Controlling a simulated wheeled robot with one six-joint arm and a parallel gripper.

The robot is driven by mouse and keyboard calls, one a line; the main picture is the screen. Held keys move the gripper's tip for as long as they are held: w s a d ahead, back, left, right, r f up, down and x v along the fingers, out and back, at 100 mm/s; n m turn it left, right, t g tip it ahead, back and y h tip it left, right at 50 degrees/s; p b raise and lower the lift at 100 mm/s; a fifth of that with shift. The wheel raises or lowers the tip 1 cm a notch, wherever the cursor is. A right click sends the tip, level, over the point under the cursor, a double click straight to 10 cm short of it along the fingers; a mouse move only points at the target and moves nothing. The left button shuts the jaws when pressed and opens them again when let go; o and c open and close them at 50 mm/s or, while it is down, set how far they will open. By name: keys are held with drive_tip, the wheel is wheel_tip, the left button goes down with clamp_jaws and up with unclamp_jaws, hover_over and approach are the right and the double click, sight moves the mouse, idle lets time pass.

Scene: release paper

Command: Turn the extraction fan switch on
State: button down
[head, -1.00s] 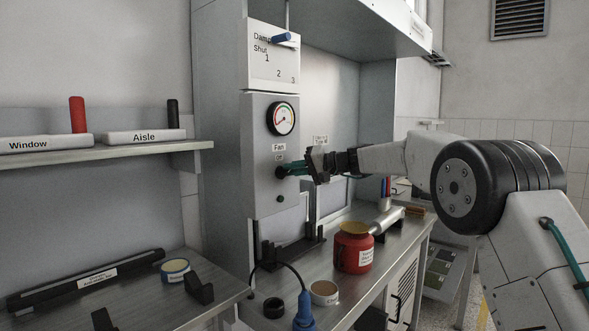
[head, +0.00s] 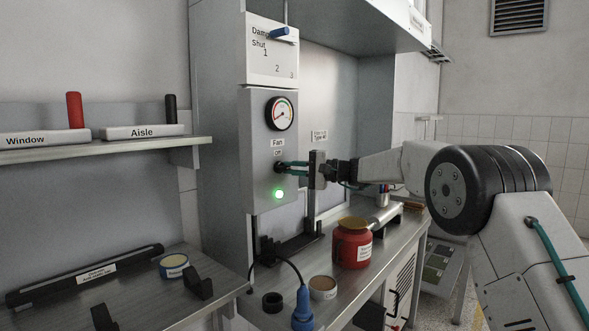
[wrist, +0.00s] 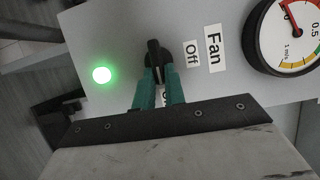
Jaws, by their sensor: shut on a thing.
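The fan switch is a black rotary knob (wrist: 157,62) on a grey panel (head: 259,130), beside the labels "Fan" (wrist: 213,48) and "Off" (wrist: 191,54). My gripper (wrist: 158,75) has green fingers shut on the knob. In the head view my gripper (head: 288,167) reaches the panel from the right, and its fingers hide part of the knob (head: 279,168). A second label by the fingers is mostly hidden. A lamp (head: 279,194) below the knob glows green; it also shows in the wrist view (wrist: 102,75).
A damper plate (head: 272,52) with a blue handle (head: 280,32) is above the panel. A red jar (head: 352,250), a small round tin (head: 323,287) and a blue-handled tool (head: 303,312) stand on the bench below. Window and Aisle holders (head: 140,132) rest on the left shelf.

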drive_tip(key=shift+s+a+f, duration=0.15)
drive_tip(key=shift+s+a, duration=0.05)
drive_tip(key=shift+a, duration=0.15)
drive_tip(key=c, duration=1.5)
unclamp_jaws()
drive_tip(key=shift+o, duration=0.2)
drive_tip(key=shift+a, duration=0.2)
drive_tip(key=shift+d, duration=0.75)
drive_tip(key=v, duration=0.7)
